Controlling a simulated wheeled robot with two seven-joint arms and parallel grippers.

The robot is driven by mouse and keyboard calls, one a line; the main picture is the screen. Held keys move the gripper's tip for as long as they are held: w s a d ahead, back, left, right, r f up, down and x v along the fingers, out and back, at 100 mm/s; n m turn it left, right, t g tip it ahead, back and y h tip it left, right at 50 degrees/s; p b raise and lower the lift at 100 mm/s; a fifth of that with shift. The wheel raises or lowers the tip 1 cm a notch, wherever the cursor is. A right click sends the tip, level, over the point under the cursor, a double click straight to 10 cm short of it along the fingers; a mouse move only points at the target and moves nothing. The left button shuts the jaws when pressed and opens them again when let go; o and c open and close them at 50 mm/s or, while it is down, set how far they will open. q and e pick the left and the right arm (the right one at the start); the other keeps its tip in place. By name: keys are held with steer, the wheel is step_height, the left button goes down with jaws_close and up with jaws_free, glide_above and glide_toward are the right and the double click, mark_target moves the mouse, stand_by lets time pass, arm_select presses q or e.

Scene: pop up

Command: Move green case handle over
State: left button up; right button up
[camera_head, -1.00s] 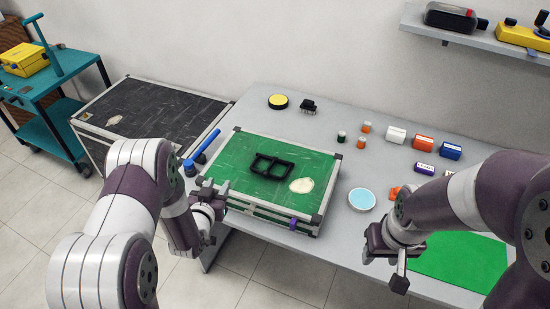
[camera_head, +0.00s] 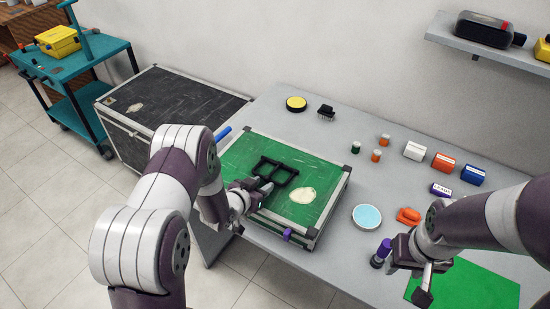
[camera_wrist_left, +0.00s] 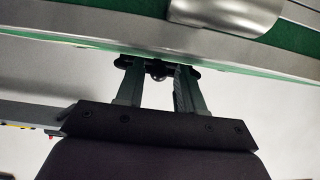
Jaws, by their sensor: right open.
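The green case (camera_head: 320,172) with metal edges lies flat on the grey table. Its black handle (camera_head: 270,165), shaped like two joined frames, lies on the lid. My left gripper (camera_head: 262,190) is over the front part of the lid, close to the handle's near side. In the left wrist view my left gripper (camera_wrist_left: 155,78) has its fingers apart, and a dark part shows between the tips. I cannot tell whether the fingers touch the handle. My right gripper (camera_head: 425,287) is open and empty, above the table at the front right.
A light blue disc (camera_head: 367,217), an orange tool (camera_head: 408,215) and a purple-topped item (camera_head: 382,250) stand right of the case. Small boxes (camera_head: 444,162) are behind them. A green mat (camera_head: 480,285) lies at front right. A black case (camera_head: 170,105) stands at left.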

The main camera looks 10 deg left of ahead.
arm_select(q)
steer(key=shift+s+a+r, duration=0.1)
steer(key=shift+a, duration=0.05)
jaws_close()
steer(key=shift+r, duration=0.15)
steer(key=shift+w+r+p, duration=0.25)
steer(key=shift+r+p, duration=0.6)
steer(key=shift+w+d+r, duration=0.1)
steer(key=shift+d+r, duration=0.05)
steer(key=shift+d, duration=0.05)
steer(key=shift+w+r+p, duration=0.25)
steer(key=shift+r+p, duration=0.2)
steer(key=shift+r, duration=0.15)
steer(key=shift+w+d+r, duration=0.15)
steer(key=shift+w+r, duration=0.1)
steer(key=shift+r, duration=0.1)
